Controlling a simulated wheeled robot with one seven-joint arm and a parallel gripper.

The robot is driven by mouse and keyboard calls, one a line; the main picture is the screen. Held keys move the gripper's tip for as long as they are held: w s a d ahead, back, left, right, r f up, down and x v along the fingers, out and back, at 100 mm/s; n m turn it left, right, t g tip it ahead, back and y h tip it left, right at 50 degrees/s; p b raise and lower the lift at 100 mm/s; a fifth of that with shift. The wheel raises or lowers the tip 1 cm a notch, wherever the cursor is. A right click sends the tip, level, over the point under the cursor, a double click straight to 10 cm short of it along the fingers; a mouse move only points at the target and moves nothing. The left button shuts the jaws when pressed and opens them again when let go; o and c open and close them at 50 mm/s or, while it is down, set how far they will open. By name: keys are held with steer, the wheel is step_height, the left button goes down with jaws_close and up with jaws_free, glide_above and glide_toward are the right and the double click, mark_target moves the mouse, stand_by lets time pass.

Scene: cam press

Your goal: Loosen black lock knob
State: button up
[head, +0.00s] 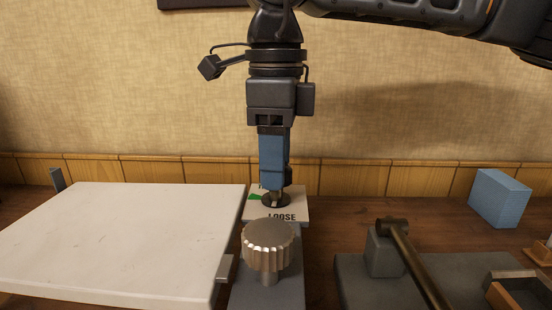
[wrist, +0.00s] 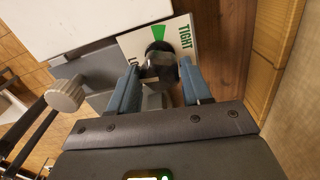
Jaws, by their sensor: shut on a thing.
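The black lock knob (head: 274,201) sits on a white label plate (head: 292,206) behind a ridged silver knob. My gripper (head: 274,187) points straight down with its blue fingers at the lock knob. In the wrist view the lock knob (wrist: 160,60) is between the two fingertips of my gripper (wrist: 161,76), which is shut on it. The plate (wrist: 134,44) reads TIGHT on one side, and part of LOOSE shows on the other. A green mark lies between the words. The knob's underside is hidden.
The silver knob (head: 268,244) stands close in front. A large white panel (head: 120,235) lies to the left. To the right are a grey base with a block and a brass-coloured lever (head: 415,258), and a blue block (head: 499,198) further back. A wall (head: 420,120) stands behind.

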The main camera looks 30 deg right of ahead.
steer(key=o, duration=1.1)
steer(key=shift+c, duration=0.2)
steer(key=shift+r+p, duration=0.35)
steer(key=shift+r, duration=3.6)
